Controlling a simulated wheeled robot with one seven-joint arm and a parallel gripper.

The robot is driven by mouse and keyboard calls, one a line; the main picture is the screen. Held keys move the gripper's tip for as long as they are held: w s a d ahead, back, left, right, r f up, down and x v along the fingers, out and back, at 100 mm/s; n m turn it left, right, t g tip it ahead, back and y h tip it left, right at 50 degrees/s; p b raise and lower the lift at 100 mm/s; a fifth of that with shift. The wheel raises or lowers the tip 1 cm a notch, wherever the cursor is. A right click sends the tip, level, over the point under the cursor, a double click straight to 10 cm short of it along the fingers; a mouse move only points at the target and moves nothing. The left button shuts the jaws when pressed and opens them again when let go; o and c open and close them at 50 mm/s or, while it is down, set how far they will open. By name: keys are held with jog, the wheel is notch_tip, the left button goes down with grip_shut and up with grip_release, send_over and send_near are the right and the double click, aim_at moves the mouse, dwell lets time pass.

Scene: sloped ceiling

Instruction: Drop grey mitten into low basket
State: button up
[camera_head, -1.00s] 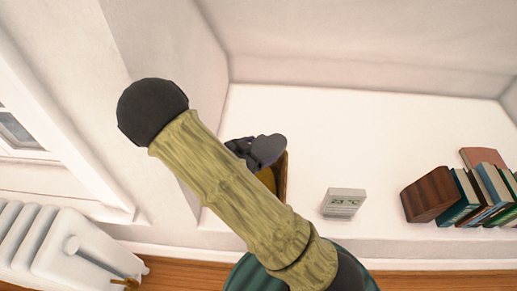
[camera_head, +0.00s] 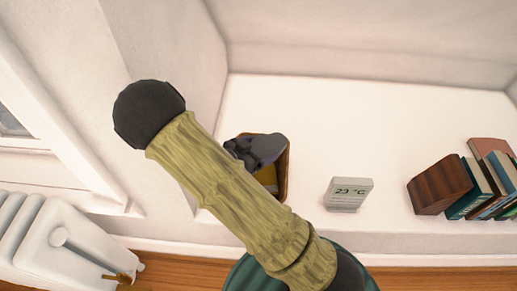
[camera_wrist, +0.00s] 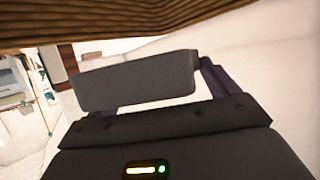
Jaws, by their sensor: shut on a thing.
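The grey mitten (camera_head: 266,148) is held in my gripper (camera_head: 241,150), seen partly behind my olive arm in the head view. The low basket (camera_head: 287,172) has a brown rim and stands on the white ledge. The mitten shows over the basket's far part; its exact height above the rim is hard to tell. My arm hides the basket's left side. In the wrist view the mitten (camera_wrist: 135,82) is a flat grey piece between the dark fingers of my gripper (camera_wrist: 155,105). Brown ribbed basket wall (camera_wrist: 150,25) crosses the top of that view.
Something yellow (camera_head: 268,178) shows inside the basket. A brown wooden block (camera_head: 438,186) and several books (camera_head: 490,185) are farther right. A white radiator (camera_head: 60,240) is at lower left. The ledge behind is clear.

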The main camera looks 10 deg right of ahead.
aim_at(259, 150)
jog(key=o, duration=0.8)
jog(key=shift+r, duration=0.1)
notch_tip(259, 150, up, 10)
jog(key=p, duration=0.4)
dwell(0.5)
